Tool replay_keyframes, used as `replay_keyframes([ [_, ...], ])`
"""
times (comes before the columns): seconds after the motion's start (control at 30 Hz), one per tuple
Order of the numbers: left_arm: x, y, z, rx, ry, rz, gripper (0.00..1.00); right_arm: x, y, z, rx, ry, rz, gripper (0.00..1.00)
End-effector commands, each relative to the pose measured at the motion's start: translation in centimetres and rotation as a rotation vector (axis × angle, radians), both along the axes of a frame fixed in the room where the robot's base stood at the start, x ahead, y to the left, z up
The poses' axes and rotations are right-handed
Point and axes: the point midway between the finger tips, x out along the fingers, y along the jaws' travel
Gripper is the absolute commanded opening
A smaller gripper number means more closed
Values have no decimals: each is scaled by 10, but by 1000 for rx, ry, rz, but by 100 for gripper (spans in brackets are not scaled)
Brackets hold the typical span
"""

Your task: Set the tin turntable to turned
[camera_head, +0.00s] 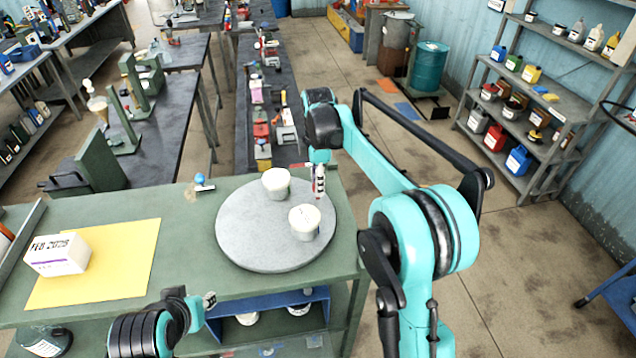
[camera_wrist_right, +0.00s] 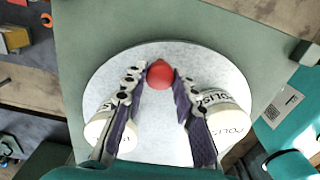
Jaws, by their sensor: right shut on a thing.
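The tin turntable (camera_head: 262,245) is a round grey disc on the green table. Two white tins stand on it, one farther back (camera_head: 276,182) and one nearer the right (camera_head: 304,222). The disc (camera_wrist_right: 160,150) fills the middle of the right wrist view, with a tin on each side (camera_wrist_right: 108,128) (camera_wrist_right: 226,116); the right one reads "POLISH". A red knob (camera_wrist_right: 161,75) is at its edge. My right gripper (camera_head: 319,184) is over the disc's right edge, its fingers (camera_wrist_right: 162,78) closed around the knob. My left gripper (camera_head: 209,299) is at the table's front edge; its fingers are unclear.
A white box (camera_head: 60,254) stands on a yellow sheet (camera_head: 110,275) at left. A small blue-topped item (camera_head: 201,180) lies behind the disc. A blue open bin (camera_head: 270,314) with white tins is below the tabletop. Bare tabletop lies between sheet and disc.

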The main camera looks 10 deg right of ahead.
Motion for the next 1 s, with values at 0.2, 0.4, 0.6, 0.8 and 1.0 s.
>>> replay_keyframes([
  [0.2, 0, 0, 0, 0, 0, 0, 32, 0, 0, 0, -1, -1, -1, 0],
  [0.4, 0, 0, 0, 0, 0, 0, 32, 0, 0, 0, 0, -1, -1, 49],
  [0.6, 0, 0, 0, 0, 0, 0, 32, 0, 0, 1, 0, 0, -1, 49],
  [0.8, 0, 0, 0, 0, 0, 0, 32, 0, 0, 25, 0, 0, -1, 49],
  [1.0, 0, 0, 0, 0, 0, 0, 32, 0, 0, 69, 0, 0, -1, 49],
])
